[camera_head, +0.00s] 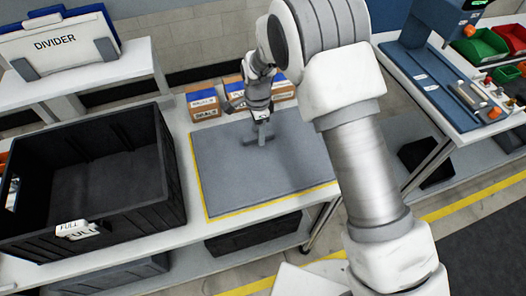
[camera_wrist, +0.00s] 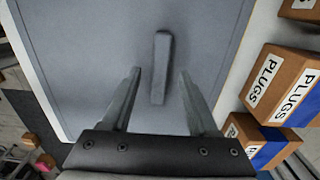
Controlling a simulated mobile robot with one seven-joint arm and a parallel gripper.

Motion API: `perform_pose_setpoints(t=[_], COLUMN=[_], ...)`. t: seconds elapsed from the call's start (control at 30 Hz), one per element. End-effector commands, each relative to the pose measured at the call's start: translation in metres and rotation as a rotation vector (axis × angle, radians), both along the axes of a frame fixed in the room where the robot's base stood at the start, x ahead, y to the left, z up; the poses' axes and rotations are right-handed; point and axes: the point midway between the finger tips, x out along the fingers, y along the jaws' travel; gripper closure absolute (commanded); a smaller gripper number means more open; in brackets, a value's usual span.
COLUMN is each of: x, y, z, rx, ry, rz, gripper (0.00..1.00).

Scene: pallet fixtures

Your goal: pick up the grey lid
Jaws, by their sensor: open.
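The grey lid (camera_head: 290,168) is a flat rectangular panel lying on the white table, with yellow edging along its left and front sides. In the wrist view the lid (camera_wrist: 85,45) fills most of the picture. Its raised bar handle (camera_wrist: 161,58) stands near the middle, between the lines of my two fingers. My gripper (camera_wrist: 160,74) is open, its fingers on either side of the handle's near part and apart from it. In the head view my gripper (camera_head: 262,133) is over the back part of the lid; its height above the handle is hard to tell.
A black crate (camera_head: 160,165) with a "FULL" tag stands left of the lid. Cardboard boxes (camera_head: 204,105) labelled "SEALS" and "PLUGS" line the back edge; the plugs boxes (camera_wrist: 285,85) are at right in the wrist view. A side bench (camera_head: 455,95) holds tools and bins.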

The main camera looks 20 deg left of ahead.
Motion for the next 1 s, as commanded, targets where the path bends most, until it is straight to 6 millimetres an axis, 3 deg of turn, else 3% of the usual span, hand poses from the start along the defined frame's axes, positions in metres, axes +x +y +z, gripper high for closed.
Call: perform_pose_setpoints(t=[0.33, 0.67, 1.0], x=[0.0000, -0.0001, 0.0000], y=[0.0003, 0.0003, 0.0004], z=[-0.0095, -0.0093, -0.0092], rx=[0.001, 0.001, 0.001], ry=[-0.001, -0.001, -0.001], rz=[0.000, 0.000, 0.000], gripper=[0.40, 0.99, 1.00])
